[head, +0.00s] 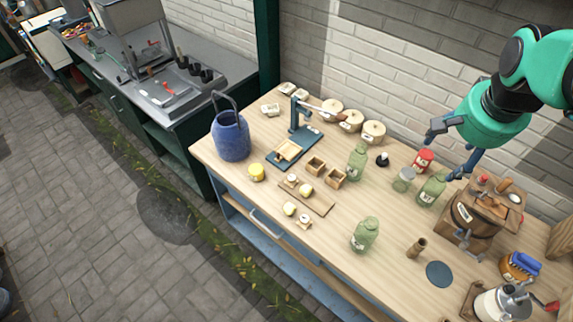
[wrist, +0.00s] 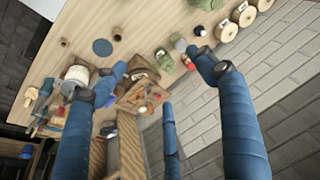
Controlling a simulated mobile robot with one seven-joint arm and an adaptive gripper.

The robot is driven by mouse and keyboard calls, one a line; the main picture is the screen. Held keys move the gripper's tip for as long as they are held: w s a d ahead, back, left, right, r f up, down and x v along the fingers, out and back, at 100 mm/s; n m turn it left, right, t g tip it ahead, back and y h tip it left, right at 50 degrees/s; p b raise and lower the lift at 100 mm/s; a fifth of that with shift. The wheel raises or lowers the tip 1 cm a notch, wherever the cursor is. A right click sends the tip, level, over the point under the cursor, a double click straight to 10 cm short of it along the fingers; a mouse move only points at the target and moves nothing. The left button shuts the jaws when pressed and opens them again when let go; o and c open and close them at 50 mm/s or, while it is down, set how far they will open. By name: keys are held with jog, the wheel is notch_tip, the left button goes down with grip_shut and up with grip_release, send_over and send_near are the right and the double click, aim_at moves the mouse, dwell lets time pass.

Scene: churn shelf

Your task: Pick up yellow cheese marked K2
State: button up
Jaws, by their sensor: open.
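Several small rounded pieces lie on the wooden workbench (head: 395,228) in the head view. A bright yellow round piece (head: 256,172) sits right of the blue can. Paler yellow pieces lie near a small board: one on it (head: 305,190) and one at its left front (head: 290,208). Small whitish marked pieces (head: 304,222) are beside them. The lettering is too small to read, so I cannot tell which is K2. My gripper (head: 446,152) is open and empty above the back right of the bench, far from these pieces. The wrist view shows its spread blue fingers (wrist: 150,85).
Green glass jars (head: 365,235), a red can (head: 423,160) and a wooden churn box (head: 472,215) stand at the right. A blue can (head: 231,136) and a blue press (head: 293,145) stand at the left.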

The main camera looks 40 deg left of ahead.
jog(key=w+a+f+p, duration=0.1)
jog(key=w+a+f, duration=0.1)
jog(key=a, duration=0.6)
jog(key=w+a+f+p, duration=0.1)
jog(key=w+a+f, duration=0.15)
jog(key=a, duration=0.65)
jog(key=g+h+p, duration=0.1)
jog(key=g+p, duration=0.1)
jog(key=p, duration=0.4)
send_over(256, 169)
jog(key=s, duration=0.2)
notch_tip(256, 169, down, 27)
jog(key=shift+r, duration=0.1)
jog(key=shift+w+f, duration=0.2)
jog(key=shift+f, duration=1.2)
jog(key=shift+w+f, duration=0.15)
jog(key=shift+f, duration=1.3)
jog(key=shift+w+f, duration=0.2)
jog(key=shift+f, duration=1.2)
jog(key=shift+f, duration=0.1)
jog(key=shift+w+f+p, duration=0.25)
jog(key=shift+f+p, duration=0.1)
jog(key=shift+f, duration=0.9)
jog(key=shift+w+f+p, duration=0.2)
jog(key=shift+f+p, duration=0.15)
jog(key=shift+f, duration=0.9)
